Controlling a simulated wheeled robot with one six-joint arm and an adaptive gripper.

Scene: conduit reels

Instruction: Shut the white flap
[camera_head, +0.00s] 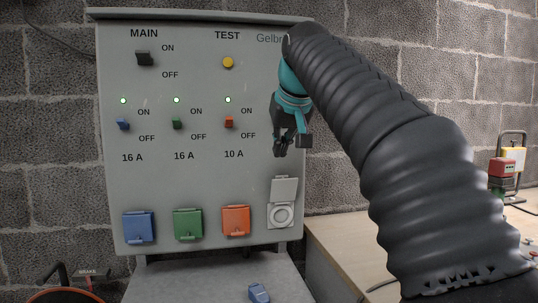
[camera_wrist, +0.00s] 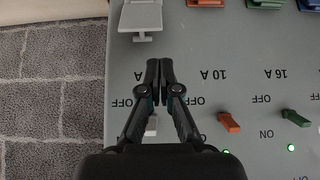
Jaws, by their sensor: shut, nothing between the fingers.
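The white flap (camera_head: 284,190) is on the lower right of the grey panel in the head view, raised open above a round white socket (camera_head: 281,215).
Blue (camera_head: 138,227), green (camera_head: 188,223) and orange (camera_head: 236,220) flaps are down, left of the white one. Small switches sit above them, including an orange one (camera_head: 229,121). A wooden bench (camera_head: 345,240) stands at the right. A blue plug (camera_head: 259,293) lies below the panel.

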